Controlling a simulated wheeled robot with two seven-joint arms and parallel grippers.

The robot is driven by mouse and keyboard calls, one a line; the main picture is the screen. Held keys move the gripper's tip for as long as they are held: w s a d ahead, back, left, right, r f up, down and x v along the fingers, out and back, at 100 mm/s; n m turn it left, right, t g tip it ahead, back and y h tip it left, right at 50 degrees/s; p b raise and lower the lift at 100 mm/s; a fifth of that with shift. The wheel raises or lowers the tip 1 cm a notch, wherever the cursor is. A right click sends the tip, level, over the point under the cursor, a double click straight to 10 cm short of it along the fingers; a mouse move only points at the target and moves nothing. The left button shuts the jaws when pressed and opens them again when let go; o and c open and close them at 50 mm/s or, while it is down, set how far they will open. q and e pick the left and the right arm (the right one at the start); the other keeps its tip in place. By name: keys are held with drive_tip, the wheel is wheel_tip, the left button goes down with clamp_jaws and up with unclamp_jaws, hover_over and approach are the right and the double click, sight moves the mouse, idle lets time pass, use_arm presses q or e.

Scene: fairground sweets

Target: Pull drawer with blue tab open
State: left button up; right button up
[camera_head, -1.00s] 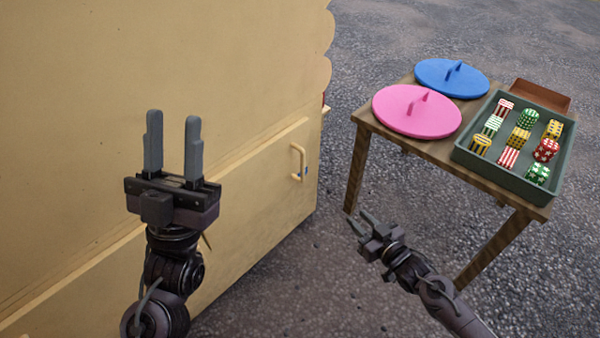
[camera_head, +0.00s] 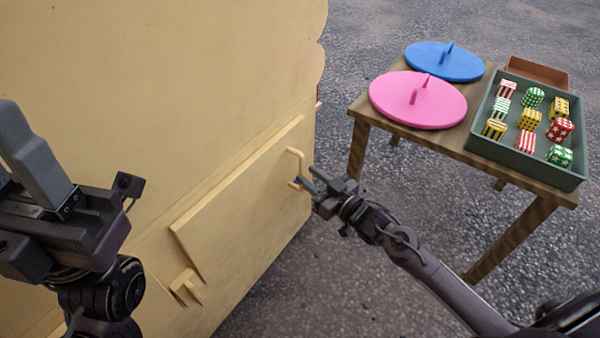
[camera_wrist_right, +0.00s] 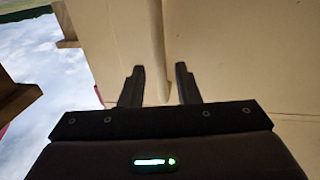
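The drawer (camera_head: 235,195) is a cream front panel low on the cream stall, and it looks closed. My right gripper (camera_head: 304,180) is at the lower part of the handle. In the right wrist view its fingers (camera_wrist_right: 160,72) are apart, with a pale bar (camera_wrist_right: 157,45) running between them; contact cannot be told. My left gripper (camera_head: 15,150) is open and empty at the left edge, partly cut off.
A wooden table (camera_head: 420,140) stands at the right. It carries a pink lid (camera_head: 400,105), a blue lid (camera_head: 440,67), a green tray (camera_head: 490,155) of patterned sweets and a brown box (camera_head: 540,72). Another small handle (camera_head: 186,287) is lower on the stall. Pavement lies between stall and table.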

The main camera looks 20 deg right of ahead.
sight(302, 171)
drive_tip(key=shift+b+x, duration=0.45)
drive_tip(key=shift+x, duration=1.3)
clamp_jaws()
